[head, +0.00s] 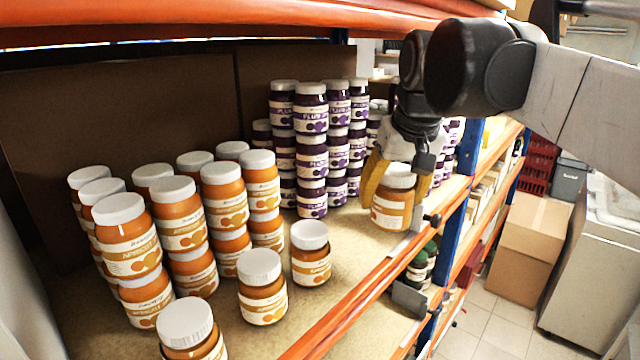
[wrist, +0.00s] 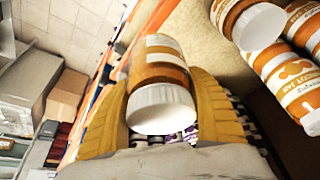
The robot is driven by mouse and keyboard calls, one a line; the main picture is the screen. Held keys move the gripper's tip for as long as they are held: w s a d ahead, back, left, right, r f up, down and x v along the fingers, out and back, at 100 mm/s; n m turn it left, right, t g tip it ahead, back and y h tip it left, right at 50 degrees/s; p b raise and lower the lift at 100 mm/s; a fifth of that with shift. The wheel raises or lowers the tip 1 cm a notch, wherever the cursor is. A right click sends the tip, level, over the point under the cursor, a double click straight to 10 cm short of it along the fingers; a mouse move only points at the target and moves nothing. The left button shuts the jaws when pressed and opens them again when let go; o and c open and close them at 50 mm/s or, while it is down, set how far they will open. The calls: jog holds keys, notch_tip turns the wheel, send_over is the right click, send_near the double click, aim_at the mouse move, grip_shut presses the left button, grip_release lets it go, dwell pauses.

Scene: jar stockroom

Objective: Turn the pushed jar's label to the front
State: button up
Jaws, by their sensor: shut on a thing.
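My gripper (head: 400,180) is shut on an apricot jar (head: 391,212) with a white lid, near the front edge of the shelf. Its yellow fingers close on opposite sides of the jar. The jar looks upright; I cannot tell whether its base touches the shelf board. A pale label band with an orange patch shows on it, partly covered by a finger. In the wrist view the held jar's white lid (wrist: 160,108) sits between the fingers (wrist: 163,112), with orange body and a strip of label beyond.
Loose apricot jars (head: 311,254) and (head: 262,287) stand left of my gripper near the front. Stacked apricot jars (head: 180,213) fill the left, stacked plum jars (head: 312,150) the back. The orange front rail (head: 350,300) and blue upright (head: 455,215) are close. Bare shelf (head: 345,240) lies between.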

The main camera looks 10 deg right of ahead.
jog(key=w+a+f+p, duration=0.1)
jog(key=w+f, duration=0.1)
jog(key=w+a+f+p, duration=0.4)
jog(key=w, duration=0.1)
jog(key=shift+a, duration=0.25)
jog(key=shift+a+f, duration=0.2)
jog(key=shift+f, duration=0.15)
jog(key=shift+f+b, duration=0.8)
jog(key=shift+f, duration=0.75)
jog(key=shift+r+n+y, duration=0.2)
jog(key=shift+n+y, duration=0.1)
jog(key=shift+n, duration=0.4)
jog(key=n, duration=0.2)
jog(key=n+y, duration=0.1)
jog(key=n, duration=0.1)
jog(key=shift+a+y, duration=0.3)
jog(key=shift+a, duration=0.05)
jog(key=shift+f, duration=0.25)
jog(key=o, duration=1.5)
jog(key=shift+o, duration=0.2)
jog(key=v, duration=0.7)
jog(key=shift+r, duration=0.3)
